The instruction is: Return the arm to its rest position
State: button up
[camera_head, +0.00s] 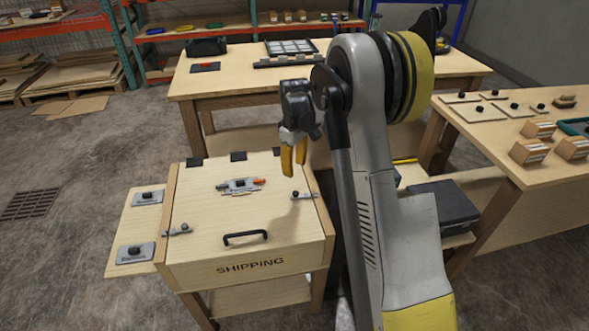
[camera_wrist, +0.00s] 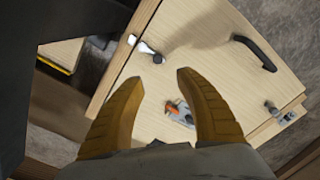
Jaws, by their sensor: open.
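My gripper (camera_head: 294,156) has yellow fingers and hangs above the back right part of a wooden box marked SHIPPING (camera_head: 197,271). In the wrist view my gripper (camera_wrist: 156,100) has its two fingers spread apart with nothing between them. The box lid (camera_head: 220,210) is down and has a black handle (camera_head: 246,237) near its front. A small grey device with an orange part (camera_head: 241,185) lies on the lid, and it also shows in the wrist view (camera_wrist: 179,112) beyond the fingers. My arm stands folded upward to the right of the box.
A workbench (camera_head: 240,85) with a black case (camera_head: 206,46) and a dark tray (camera_head: 291,47) stands behind. Another table (camera_head: 530,170) with small wooden blocks is at the right. A side board (camera_head: 130,232) with two grey plates adjoins the box's left. Concrete floor at the left is open.

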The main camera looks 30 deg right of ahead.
jog(key=s+a+r+m+t, duration=0.1)
jog(key=s+a+r+t, duration=0.1)
jog(key=s+a+r, duration=0.4)
jog(key=s+a+r+m+t, duration=0.1)
jog(key=s+a+r, duration=0.1)
jog(key=s+r, duration=0.5)
jog(key=s+a+r+m+t, duration=0.1)
jog(key=s+a+m+t, duration=0.1)
jog(key=s, duration=0.5)
jog(key=s+a+r+m+t, duration=0.1)
jog(key=s+a+t, duration=0.1)
jog(key=s+a, duration=0.3)
jog(key=s, duration=0.3)
jog(key=shift+a+r+m, duration=0.25)
jog(key=shift+m, duration=0.15)
jog(key=shift+c, duration=0.5)
